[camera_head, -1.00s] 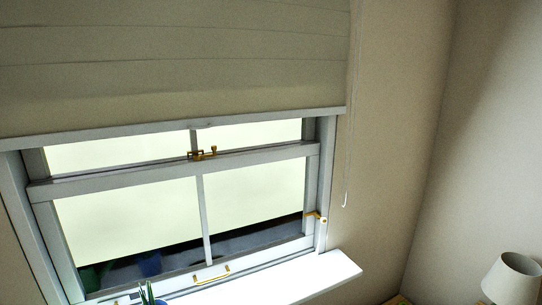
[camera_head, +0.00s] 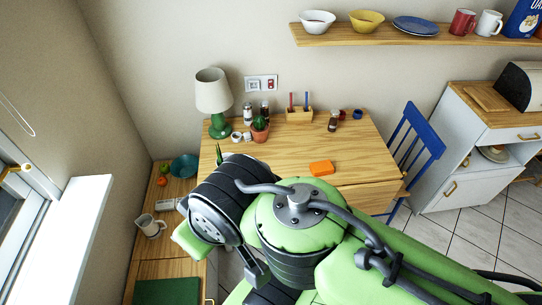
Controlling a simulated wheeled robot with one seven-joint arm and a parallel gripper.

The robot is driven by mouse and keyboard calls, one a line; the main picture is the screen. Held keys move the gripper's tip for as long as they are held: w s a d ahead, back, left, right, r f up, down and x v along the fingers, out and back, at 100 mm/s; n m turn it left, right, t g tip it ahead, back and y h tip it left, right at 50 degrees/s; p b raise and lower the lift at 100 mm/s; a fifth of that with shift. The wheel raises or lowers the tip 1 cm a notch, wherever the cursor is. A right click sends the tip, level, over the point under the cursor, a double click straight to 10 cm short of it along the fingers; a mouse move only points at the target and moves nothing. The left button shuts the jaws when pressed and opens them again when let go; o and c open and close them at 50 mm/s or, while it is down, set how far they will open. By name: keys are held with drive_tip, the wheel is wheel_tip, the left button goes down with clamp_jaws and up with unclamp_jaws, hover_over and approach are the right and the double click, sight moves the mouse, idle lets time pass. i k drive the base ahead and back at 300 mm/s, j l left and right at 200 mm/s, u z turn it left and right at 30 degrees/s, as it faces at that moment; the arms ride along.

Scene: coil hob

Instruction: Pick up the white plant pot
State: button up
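No white plant pot can be made out for certain. A spiky green plant (camera_head: 219,153) shows just above my arm at the table's left end. My arm hides what it stands in. A small cactus in a terracotta pot (camera_head: 260,134) stands on the wooden table. Two small whitish items (camera_head: 237,137) sit to its left, too small to identify. My green and black arm fills the lower middle of the view. My gripper's fingers do not show.
The wooden table (camera_head: 320,148) also bears a green lamp (camera_head: 217,125), an orange block (camera_head: 321,168) and several small items. A lower wooden counter (camera_head: 173,246) at left holds a mug (camera_head: 150,225) and a teal bowl (camera_head: 185,166). A blue chair (camera_head: 420,142) stands right.

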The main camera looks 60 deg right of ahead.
sight(221, 157)
drive_tip(key=l+z, duration=0.1)
drive_tip(key=z, duration=1.05)
drive_tip(key=i+l+u, duration=0.1)
drive_tip(key=u, duration=0.35)
drive_tip(key=i+l+u, duration=0.1)
drive_tip(key=u, duration=0.4)
drive_tip(key=l+u, duration=0.2)
drive_tip(key=u, duration=0.25)
drive_tip(key=l+u, duration=0.2)
drive_tip(key=u, duration=0.3)
drive_tip(key=l+u, duration=0.2)
drive_tip(key=u, duration=0.25)
drive_tip(key=l+u, duration=0.2)
drive_tip(key=u, duration=0.3)
drive_tip(key=l+u, duration=0.15)
drive_tip(key=u, duration=0.3)
drive_tip(key=k, duration=0.05)
